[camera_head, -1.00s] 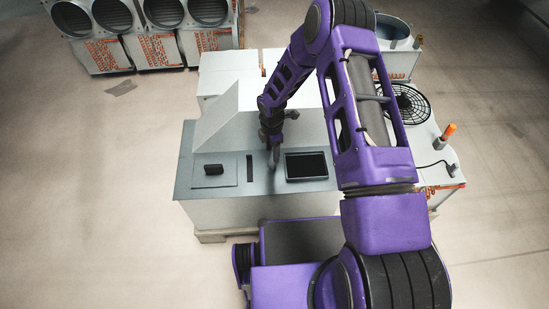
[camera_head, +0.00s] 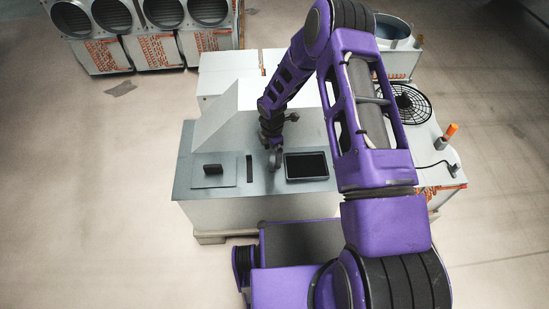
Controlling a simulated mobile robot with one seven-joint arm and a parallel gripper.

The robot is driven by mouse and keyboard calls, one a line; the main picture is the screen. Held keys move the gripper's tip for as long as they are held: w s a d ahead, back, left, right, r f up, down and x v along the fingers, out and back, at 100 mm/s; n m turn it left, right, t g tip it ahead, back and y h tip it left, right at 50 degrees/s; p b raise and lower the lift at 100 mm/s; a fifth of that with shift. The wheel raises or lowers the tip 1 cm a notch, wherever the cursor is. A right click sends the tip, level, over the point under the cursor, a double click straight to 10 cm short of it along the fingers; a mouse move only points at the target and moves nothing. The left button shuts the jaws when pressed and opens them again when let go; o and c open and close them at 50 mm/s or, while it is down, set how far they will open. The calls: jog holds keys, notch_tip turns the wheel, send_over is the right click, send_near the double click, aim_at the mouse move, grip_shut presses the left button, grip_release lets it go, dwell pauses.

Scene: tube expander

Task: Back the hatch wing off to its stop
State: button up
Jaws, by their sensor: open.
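A small dark raised block (camera_head: 213,169) sits on a pale square plate (camera_head: 228,181) at the left of the grey machine top. It looks like the hatch wing on its hatch, but it is too small to tell its exact angle or its stop. My gripper (camera_head: 275,162) hangs over the machine top, right of the plate and clear of the block. It is open, and nothing shows in it. Its fingers are tiny here and partly merge with the grey surface.
A narrow dark slot (camera_head: 249,169) lies between the plate and my gripper. A dark framed screen (camera_head: 306,166) is just right of my gripper. A sloped pale housing (camera_head: 222,118) rises behind the plate. A fan unit (camera_head: 404,103) stands at the right.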

aim_at(272, 158)
jog(key=shift+r+p, duration=1.9)
jog(key=shift+r, duration=1.55)
